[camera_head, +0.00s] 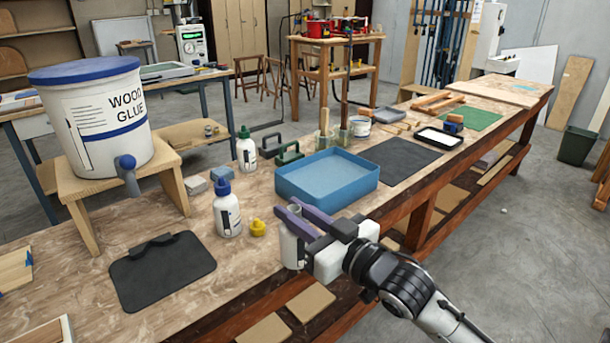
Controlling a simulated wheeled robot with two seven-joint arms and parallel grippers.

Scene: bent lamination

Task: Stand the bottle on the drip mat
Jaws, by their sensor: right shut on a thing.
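My right gripper (302,220) is shut on a whitish bottle (291,250) at the bench's front edge, right of the yellow cap (258,228). The fingers hide much of this bottle, and I cannot tell whether its base touches the bench. A dark drip mat (165,276) with a raised clip-like piece at its back edge lies flat at the left, below the tap of the glue tub. It is bare. A white bottle with a blue cap (228,212) stands upright between the mat and my gripper. My left gripper is not in view.
A large wood glue tub (105,125) sits on a wooden stand (170,180) behind the mat. A blue tray (328,178) lies behind my gripper. A green-capped bottle (246,152) stands farther back. Another dark mat (405,158) lies right of the tray.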

